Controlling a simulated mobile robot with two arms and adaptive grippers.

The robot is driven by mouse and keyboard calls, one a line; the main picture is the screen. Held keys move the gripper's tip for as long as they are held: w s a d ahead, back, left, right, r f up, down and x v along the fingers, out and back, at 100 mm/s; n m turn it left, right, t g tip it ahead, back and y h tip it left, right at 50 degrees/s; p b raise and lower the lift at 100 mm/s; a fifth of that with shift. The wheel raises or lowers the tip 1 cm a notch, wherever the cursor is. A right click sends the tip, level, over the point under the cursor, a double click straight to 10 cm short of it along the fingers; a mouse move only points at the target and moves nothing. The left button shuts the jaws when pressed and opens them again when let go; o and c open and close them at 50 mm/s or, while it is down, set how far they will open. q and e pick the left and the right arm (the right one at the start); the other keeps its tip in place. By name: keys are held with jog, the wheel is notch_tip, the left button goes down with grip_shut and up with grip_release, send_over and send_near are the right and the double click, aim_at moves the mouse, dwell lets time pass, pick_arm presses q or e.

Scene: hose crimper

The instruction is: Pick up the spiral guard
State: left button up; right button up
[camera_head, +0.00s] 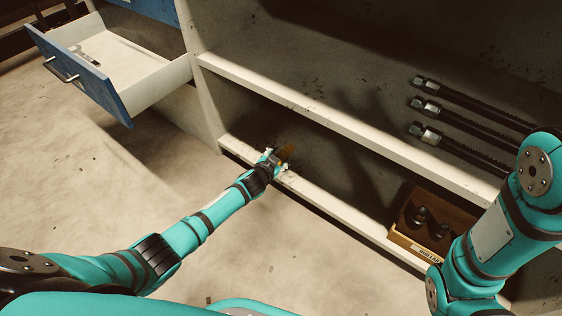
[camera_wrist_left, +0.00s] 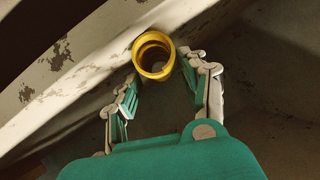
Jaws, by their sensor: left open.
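The spiral guard (camera_wrist_left: 153,56) is a yellow ring-shaped coil in the left wrist view, seen nearly end-on, near the pale shelf edge. In the head view it shows as a small orange-yellow piece (camera_head: 286,152) on the lower shelf, just past my left gripper (camera_head: 277,160). My left gripper (camera_wrist_left: 163,88) is open, with one finger on each side of the near part of the guard. I cannot tell whether the fingers touch it. My right arm shows at the right of the head view, but its gripper is out of view.
A wooden box (camera_head: 432,222) with dark round parts stands on the lower shelf at right. Several black hoses (camera_head: 470,120) lie on the shelf above. An open blue-fronted drawer (camera_head: 92,72) juts out at upper left. The upper shelf edge (camera_head: 330,120) runs above my left gripper.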

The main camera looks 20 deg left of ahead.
pick_arm(q)
jog(key=shift+b+x, duration=0.35)
jog(key=shift+x, duration=0.55)
jog(key=c, duration=0.6)
